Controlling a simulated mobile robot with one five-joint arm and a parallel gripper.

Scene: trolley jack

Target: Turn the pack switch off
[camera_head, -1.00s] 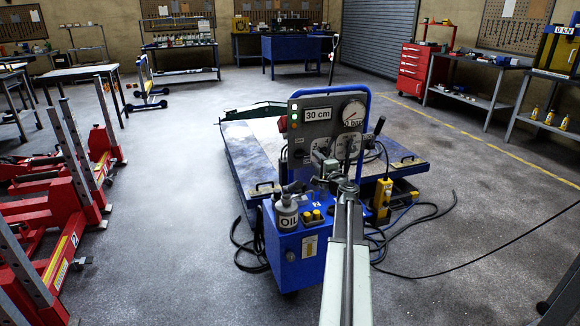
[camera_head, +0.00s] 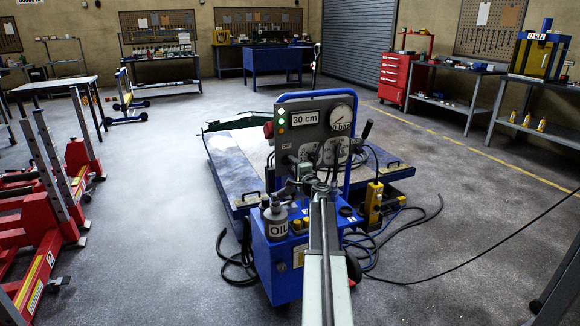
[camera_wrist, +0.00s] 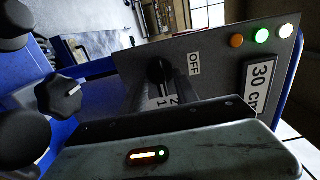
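The blue pack trolley (camera_head: 280,262) stands ahead with an upright grey control panel (camera_head: 345,112). In the wrist view the panel (camera_wrist: 225,65) appears rotated, with a black rotary switch knob (camera_wrist: 158,70) beside an OFF label (camera_wrist: 194,64) and the marks 1 and 2. The knob's exact setting is hard to tell. My gripper (camera_head: 313,178) is at the lower part of the panel, in front of it. In the wrist view my gripper (camera_wrist: 178,95) reaches close to the knob; contact and finger opening are unclear because the gripper body hides part of them.
The panel has lit lamps (camera_wrist: 262,35), a 30 cm display (camera_head: 304,117) and a gauge (camera_head: 341,116). An oil can (camera_head: 276,222) and a yellow pendant (camera_head: 373,201) are nearby. Cables (camera_head: 420,222) lie on the right floor. Red stands (camera_head: 40,225) are left.

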